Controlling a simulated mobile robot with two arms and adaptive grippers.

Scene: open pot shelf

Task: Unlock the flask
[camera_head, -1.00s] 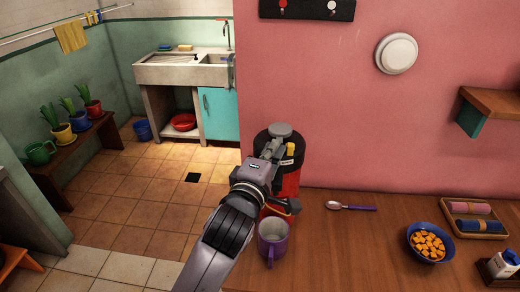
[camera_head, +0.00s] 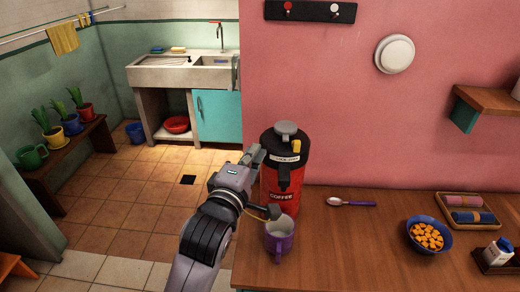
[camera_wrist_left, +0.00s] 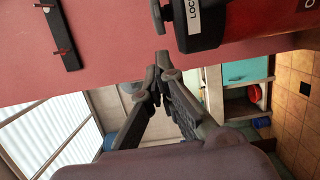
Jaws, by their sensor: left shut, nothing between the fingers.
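The flask (camera_head: 275,190) stands upright near the left end of the wooden counter. It has a red body lettered "COFFEE", a black top with a white label, a grey pump knob (camera_head: 286,128) and a yellow tab (camera_head: 296,146). My left gripper (camera_head: 258,154) is shut and empty, just left of the flask's black top. In the left wrist view the fingertips (camera_wrist_left: 164,63) are below the flask's black lid (camera_wrist_left: 205,25), whose label partly reads "LOC". The yellow tab is not seen there. I cannot tell whether the fingers touch the flask.
A purple mug (camera_head: 279,238) stands in front of the flask, close to my left arm. A spoon (camera_head: 352,202), a bowl of orange cubes (camera_head: 428,236) and a tray (camera_head: 447,212) lie to the right. The pink wall is behind the counter; open floor lies left.

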